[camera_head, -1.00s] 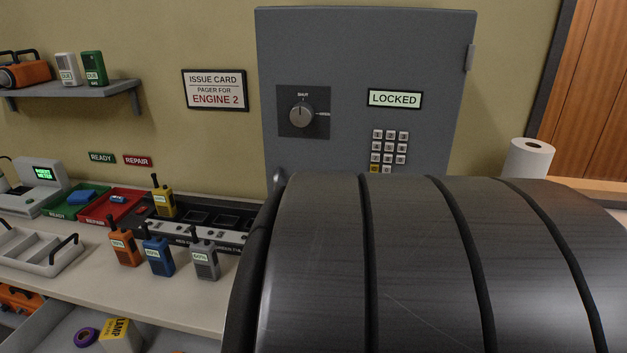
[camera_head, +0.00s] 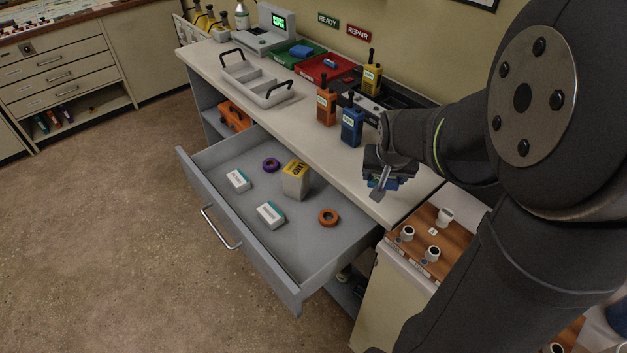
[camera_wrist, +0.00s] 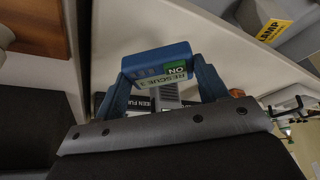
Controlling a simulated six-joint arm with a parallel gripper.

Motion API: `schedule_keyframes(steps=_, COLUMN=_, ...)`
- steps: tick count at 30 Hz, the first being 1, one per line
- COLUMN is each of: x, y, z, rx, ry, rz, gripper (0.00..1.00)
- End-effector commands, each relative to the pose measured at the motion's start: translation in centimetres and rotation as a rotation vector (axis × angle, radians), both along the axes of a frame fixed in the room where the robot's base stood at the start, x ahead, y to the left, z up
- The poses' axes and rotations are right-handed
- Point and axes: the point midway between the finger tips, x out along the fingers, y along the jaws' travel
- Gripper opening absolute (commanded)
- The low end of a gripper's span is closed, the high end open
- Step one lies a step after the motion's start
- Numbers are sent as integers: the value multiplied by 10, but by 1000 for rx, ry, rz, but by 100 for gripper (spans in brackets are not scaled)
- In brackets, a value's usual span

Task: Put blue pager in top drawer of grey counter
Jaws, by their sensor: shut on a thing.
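The blue pager (camera_wrist: 158,62) is held between my gripper's two fingers (camera_wrist: 163,82) in the wrist view, its green and white label facing the camera. In the head view my gripper (camera_head: 379,184) is above the front edge of the grey counter's worktop (camera_head: 226,60), right of the drawer. Only a little of the blue pager (camera_head: 390,185) shows there beneath the gripper. The top drawer (camera_head: 238,238) is pulled out. It holds two white boxes (camera_head: 237,181) (camera_head: 270,215), a purple roll (camera_head: 271,165), a lamp box (camera_head: 296,181) and an orange roll (camera_head: 328,217).
Orange (camera_head: 326,105), blue (camera_head: 352,125) and yellow (camera_head: 372,78) radios stand on the worktop near my arm. A grey caddy (camera_head: 262,88), green tray (camera_head: 291,58) and red tray (camera_head: 318,72) lie behind. Free drawer floor shows between the items. A wooden-topped cabinet (camera_head: 424,225) with cups stands right.

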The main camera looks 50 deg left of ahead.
Motion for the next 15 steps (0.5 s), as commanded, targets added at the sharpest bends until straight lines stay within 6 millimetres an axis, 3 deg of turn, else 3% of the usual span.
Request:
schedule_keyframes(steps=1, x=-9, y=16, z=-4, rx=-3, ry=0, rz=0, gripper=39)
schedule_keyframes(steps=9, x=-60, y=85, z=-22, rx=-3, ry=0, rz=-53, gripper=39)
schedule_keyframes(steps=12, x=-82, y=106, z=-31, rx=-3, ry=1, rz=-77, gripper=39)
schedule_keyframes(steps=15, x=-92, y=112, z=-42, rx=-3, ry=1, rz=-141, gripper=39)
